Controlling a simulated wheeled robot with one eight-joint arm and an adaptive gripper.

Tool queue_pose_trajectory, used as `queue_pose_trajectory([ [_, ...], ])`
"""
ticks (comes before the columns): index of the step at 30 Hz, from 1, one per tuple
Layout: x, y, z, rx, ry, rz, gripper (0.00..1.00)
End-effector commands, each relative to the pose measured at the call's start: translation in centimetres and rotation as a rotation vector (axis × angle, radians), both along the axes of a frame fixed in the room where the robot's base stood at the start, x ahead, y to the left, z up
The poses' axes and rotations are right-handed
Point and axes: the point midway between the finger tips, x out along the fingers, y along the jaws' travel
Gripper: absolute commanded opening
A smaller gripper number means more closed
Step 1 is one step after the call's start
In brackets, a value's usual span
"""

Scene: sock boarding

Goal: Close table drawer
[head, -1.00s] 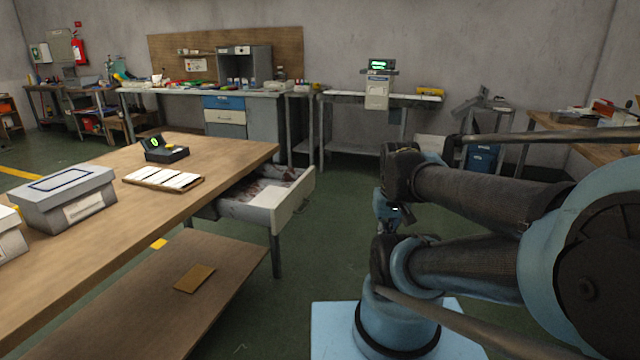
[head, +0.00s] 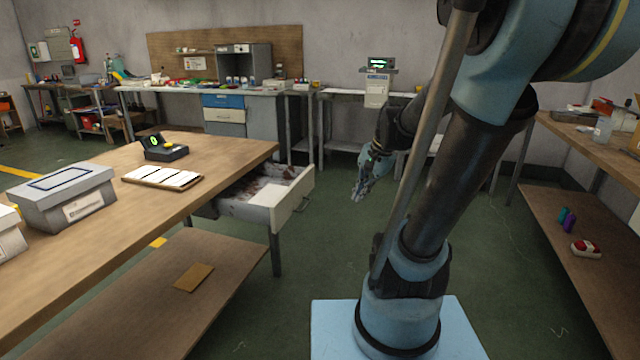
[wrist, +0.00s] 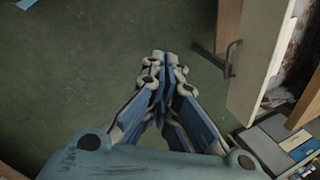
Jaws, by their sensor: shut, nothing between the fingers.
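The table drawer (head: 289,207) stands pulled out at the right end of the wooden table (head: 225,150), with its pale front facing right. Crumpled dark and reddish cloth-like items lie inside it. My gripper (head: 357,197) hangs in the air to the right of the drawer front, apart from it, fingers pointing down. In the wrist view my gripper (wrist: 160,55) is shut and empty. The drawer front (wrist: 262,65) also shows there at the upper right, with a dark handle (wrist: 231,58) on its outer face.
A lower shelf (head: 140,290) lies beneath. Green floor between the drawer and my arm is clear. A side bench (head: 590,140) stands right.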

Motion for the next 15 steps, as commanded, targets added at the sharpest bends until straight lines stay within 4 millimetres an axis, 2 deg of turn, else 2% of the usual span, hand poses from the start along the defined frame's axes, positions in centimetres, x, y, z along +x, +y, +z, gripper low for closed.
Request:
queue_pose_trajectory([
  [1, 1.4, 0.2, 0.2, 0.029, 0.013, -0.048, 0.0],
  [8, 7.2, 1.1, 0.8, 0.176, 0.091, -0.278, 0.0],
  [15, 13.3, 1.7, 0.5, 0.327, 0.194, -0.508, 0.0],
])
